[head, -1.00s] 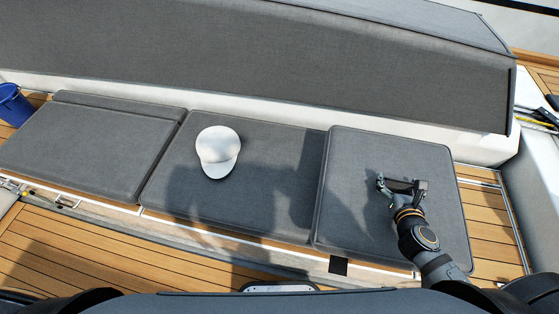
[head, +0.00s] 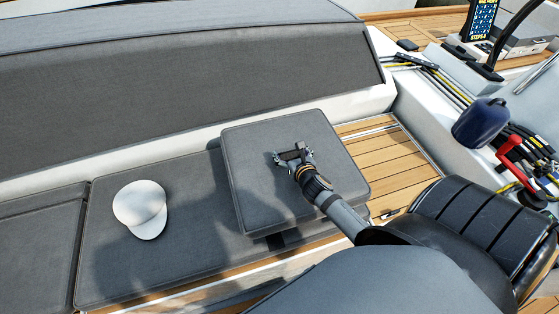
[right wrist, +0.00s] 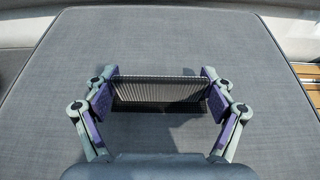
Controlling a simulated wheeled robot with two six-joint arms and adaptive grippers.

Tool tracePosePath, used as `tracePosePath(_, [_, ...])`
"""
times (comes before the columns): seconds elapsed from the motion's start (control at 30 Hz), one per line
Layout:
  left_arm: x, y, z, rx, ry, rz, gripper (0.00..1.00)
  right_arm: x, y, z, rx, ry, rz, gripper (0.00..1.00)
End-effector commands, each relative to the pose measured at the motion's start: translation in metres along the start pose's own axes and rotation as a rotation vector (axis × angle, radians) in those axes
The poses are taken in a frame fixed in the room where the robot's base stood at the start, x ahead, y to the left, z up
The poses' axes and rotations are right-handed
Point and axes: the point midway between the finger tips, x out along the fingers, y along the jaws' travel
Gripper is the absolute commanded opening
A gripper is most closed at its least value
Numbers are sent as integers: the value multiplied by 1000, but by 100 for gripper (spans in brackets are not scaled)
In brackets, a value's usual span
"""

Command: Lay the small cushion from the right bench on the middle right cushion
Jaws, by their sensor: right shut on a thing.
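The small cushion (head: 255,190) is a thick grey square at the right part of the bench. It fills most of the right wrist view (right wrist: 160,145). My right gripper (head: 294,156) is over its top and shut on a dark ribbed strip at the cushion's middle; the fingers show on both ends of it in the wrist view (right wrist: 160,92). The grey bench cushion (head: 195,235) bearing the cap seems to be the middle right cushion; the small cushion overlaps its right part. I cannot tell whether they touch. My left gripper is not in view.
A white cap (head: 140,208) lies on the bench cushion, left of the small cushion. Another grey cushion (head: 35,245) lies further left. The grey backrest (head: 180,95) rises behind. Bare wooden slats (head: 395,165) show to the right. A blue fender (head: 479,122) and ropes are further right.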

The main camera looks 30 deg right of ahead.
Motion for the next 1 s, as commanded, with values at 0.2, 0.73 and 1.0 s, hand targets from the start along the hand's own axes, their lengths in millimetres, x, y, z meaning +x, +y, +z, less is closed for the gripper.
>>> tracePosePath(0.2, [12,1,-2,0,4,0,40,43,13,-27,-2,-2,0,20])
tracePosePath(0.73, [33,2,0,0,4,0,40,70,18,-64,-5,0,0,20])
tracePosePath(1.0, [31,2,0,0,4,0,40,70,18,-64,-5,-1,0,20])
